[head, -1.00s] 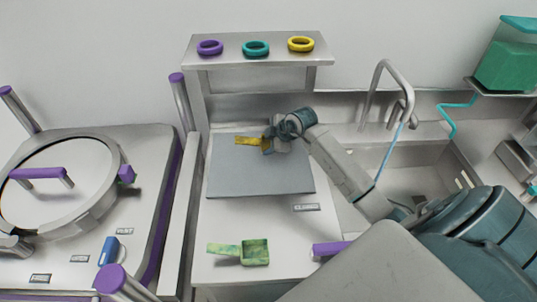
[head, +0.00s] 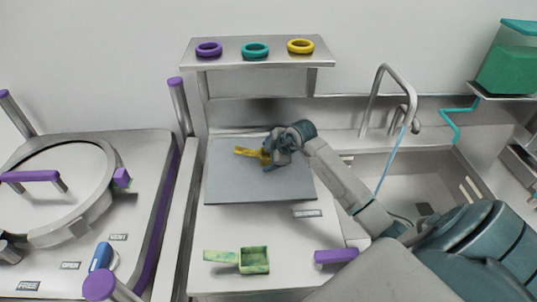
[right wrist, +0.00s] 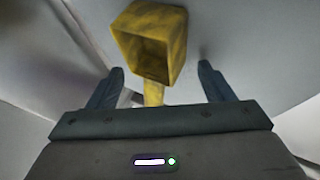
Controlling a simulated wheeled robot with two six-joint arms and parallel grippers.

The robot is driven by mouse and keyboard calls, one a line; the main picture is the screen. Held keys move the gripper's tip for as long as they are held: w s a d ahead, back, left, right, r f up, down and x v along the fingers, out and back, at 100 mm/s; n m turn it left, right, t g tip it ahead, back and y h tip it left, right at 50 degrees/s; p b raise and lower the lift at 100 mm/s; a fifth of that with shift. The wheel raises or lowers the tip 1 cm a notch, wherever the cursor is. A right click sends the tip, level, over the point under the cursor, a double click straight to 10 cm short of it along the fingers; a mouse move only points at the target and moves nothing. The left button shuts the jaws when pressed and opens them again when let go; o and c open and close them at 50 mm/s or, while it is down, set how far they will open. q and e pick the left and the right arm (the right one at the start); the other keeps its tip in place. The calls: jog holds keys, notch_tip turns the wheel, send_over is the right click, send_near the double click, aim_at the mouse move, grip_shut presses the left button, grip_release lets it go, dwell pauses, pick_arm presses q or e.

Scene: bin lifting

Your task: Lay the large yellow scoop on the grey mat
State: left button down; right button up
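The yellow scoop (head: 247,151) is over the upper middle of the grey mat (head: 255,185), its handle pointing left. It appears to lie on the mat, though contact underneath is hidden. My right gripper (head: 272,152) is at the scoop's right end and partly covers its bowl. In the right wrist view the fingers (right wrist: 160,72) are spread wide, with a gap on both sides of the yellow scoop (right wrist: 150,42). My left gripper is not in view.
A green scoop (head: 254,261) lies on the counter in front of the mat. A shelf (head: 228,58) with purple, teal and yellow rings stands behind. A sink (head: 415,185) and tap are at the right. A round-lidded machine (head: 60,190) is at the left.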

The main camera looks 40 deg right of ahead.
jog(key=shift+r, duration=0.1)
jog(key=b+v, duration=0.3)
jog(key=v, duration=0.9)
